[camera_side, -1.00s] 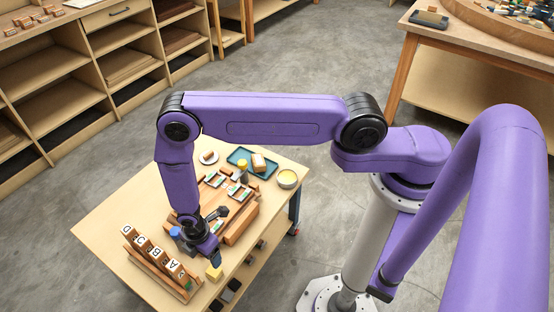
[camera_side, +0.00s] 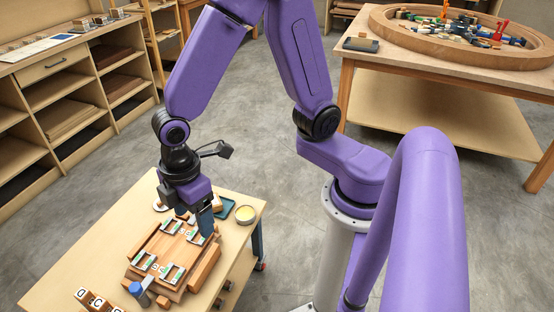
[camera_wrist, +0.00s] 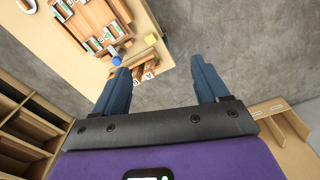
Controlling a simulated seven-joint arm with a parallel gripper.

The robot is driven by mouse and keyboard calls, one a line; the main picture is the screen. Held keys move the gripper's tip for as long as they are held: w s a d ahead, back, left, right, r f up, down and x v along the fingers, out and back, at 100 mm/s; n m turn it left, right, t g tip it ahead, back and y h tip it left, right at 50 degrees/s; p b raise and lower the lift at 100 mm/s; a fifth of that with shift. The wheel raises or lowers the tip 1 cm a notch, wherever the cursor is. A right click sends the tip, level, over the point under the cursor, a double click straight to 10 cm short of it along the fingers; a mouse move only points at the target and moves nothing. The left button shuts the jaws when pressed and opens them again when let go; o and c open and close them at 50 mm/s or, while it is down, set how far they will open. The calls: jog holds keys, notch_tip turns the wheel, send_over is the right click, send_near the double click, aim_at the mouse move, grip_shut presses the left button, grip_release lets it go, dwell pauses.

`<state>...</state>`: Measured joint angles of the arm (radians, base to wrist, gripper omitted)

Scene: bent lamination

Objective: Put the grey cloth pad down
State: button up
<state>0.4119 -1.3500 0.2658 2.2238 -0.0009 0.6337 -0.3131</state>
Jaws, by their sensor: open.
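My gripper (camera_side: 206,222) is above the far part of the wooden bench in the side view. In the wrist view my gripper (camera_wrist: 160,64) has its two blue fingers wide apart, with nothing between them. I cannot make out a grey cloth pad for certain. A dark grey slab (camera_side: 361,45) lies on the back table at the upper right of the side view, far from my gripper; I cannot tell whether it is the pad.
Shelves (camera_side: 70,95) stand left.

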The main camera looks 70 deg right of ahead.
jog(key=s+d+r+m, duration=0.1)
jog(key=s+d+r, duration=0.6)
jog(key=s+d, duration=0.5)
jog(key=shift+s+d+r+m, duration=0.2)
jog(key=shift+s+d+m, duration=0.2)
jog(key=shift+s, duration=0.15)
dwell(0.6)
